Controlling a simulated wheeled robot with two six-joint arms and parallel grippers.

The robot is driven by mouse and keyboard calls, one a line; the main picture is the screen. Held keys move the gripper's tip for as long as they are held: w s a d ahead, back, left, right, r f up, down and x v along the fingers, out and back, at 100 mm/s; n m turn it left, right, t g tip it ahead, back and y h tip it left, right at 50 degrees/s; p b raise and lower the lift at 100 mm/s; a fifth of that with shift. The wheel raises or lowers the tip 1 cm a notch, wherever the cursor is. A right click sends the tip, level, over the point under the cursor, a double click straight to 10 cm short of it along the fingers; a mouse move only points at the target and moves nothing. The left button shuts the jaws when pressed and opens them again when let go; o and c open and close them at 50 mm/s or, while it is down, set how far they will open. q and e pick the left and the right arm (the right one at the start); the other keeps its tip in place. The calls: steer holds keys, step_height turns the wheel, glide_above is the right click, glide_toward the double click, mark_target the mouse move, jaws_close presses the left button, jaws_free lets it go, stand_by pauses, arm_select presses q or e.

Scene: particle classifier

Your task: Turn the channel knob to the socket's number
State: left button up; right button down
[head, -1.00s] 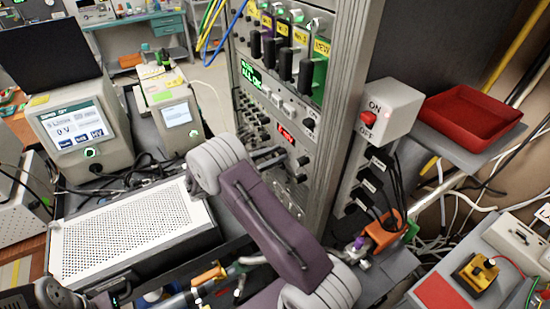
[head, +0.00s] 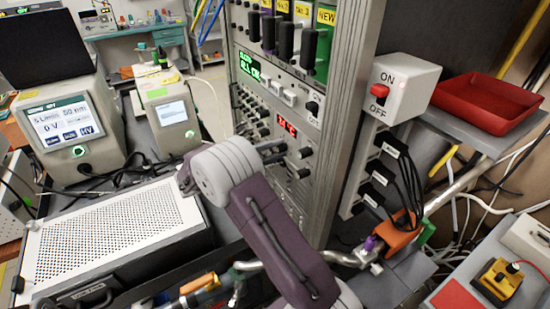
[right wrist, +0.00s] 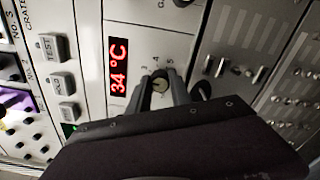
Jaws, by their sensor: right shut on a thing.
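The channel knob (right wrist: 160,84) is a small round knob on a pale panel, with the numbers 3, 4 and 5 printed around its top in the right wrist view. My right gripper (right wrist: 159,90) is shut on it, one finger on each side; the fingers hide part of its rim. In the head view my right gripper (head: 272,152) reaches the rack front, where the knob itself is hidden. A red display (right wrist: 118,68) beside the knob reads 34 °C. Black plugs with white labels (head: 378,172) sit in a strip on the rack's right side; their text is too small to read.
Grey buttons (right wrist: 62,83) line the panel left of the knob. A perforated white box (head: 110,230) lies left of my right arm. An ON/OFF switch box (head: 403,85) and a red tray (head: 490,95) are to the right.

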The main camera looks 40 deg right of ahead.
steer(key=shift+f+m+b, duration=0.1)
steer(key=shift+m+b, duration=1.6)
steer(key=shift+b, duration=0.05)
steer(key=c, duration=1.2)
jaws_free()
steer(key=shift+o, duration=0.2)
steer(key=a, duration=0.9)
steer(key=shift+w, duration=0.45)
